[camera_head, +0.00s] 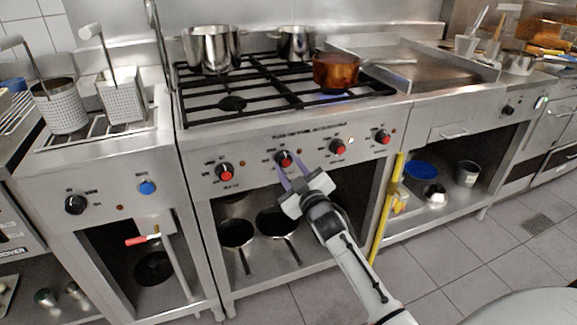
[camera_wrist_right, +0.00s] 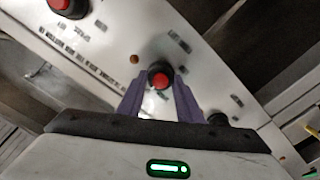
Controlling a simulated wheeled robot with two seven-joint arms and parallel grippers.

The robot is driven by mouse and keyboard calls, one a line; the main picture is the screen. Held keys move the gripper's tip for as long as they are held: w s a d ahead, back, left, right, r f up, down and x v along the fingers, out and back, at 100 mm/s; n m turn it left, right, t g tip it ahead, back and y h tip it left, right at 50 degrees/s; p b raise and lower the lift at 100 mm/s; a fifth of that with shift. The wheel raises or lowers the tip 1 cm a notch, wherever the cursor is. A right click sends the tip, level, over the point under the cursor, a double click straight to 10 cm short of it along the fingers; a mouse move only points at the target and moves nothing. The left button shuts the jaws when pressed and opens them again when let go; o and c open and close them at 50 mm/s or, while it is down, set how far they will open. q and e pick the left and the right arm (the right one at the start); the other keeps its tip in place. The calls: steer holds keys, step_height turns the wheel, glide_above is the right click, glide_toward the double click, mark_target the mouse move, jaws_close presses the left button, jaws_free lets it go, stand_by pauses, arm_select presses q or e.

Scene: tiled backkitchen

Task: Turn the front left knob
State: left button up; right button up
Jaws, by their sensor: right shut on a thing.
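The stove front (camera_head: 250,150) carries a row of several red-and-black knobs in the head view. My right gripper (camera_head: 289,168) is shut on the second knob from the left (camera_head: 284,159). In the right wrist view this red-topped knob (camera_wrist_right: 160,76) sits between the two purple fingers. The leftmost knob (camera_head: 224,172) stands free, to the left of the gripper. Two more knobs, the third (camera_head: 338,146) and the rightmost (camera_head: 383,137), are to the right. My left gripper is not in view.
A copper pot (camera_head: 336,72) sits on the right of the black burner grates, with a blue flame beneath. Steel pots (camera_head: 211,48) stand at the back. A fryer with baskets (camera_head: 122,95) is at left. A yellow-handled tool (camera_head: 386,210) leans right of my arm.

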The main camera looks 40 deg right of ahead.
steer(key=o, duration=1)
steer(key=shift+o, duration=0.2)
steer(key=p+v, duration=0.1)
steer(key=v, duration=0.9)
steer(key=shift+s, duration=0.2)
steer(key=s+a+f+g+y+p, duration=0.2)
steer(key=s+a+f+g+y, duration=0.1)
steer(key=s+a+f, duration=0.6)
steer(key=s+a+f+m+g+y+p, duration=0.1)
steer(key=s+a+f+g+y, duration=0.3)
steer(key=s+a+f, duration=0.5)
steer(key=s+a+g+p, duration=0.1)
steer(key=s+a, duration=0.3)
steer(key=s, duration=0.2)
steer(key=shift+s+f+m+g, duration=0.3)
steer(key=shift+s+g, duration=0.1)
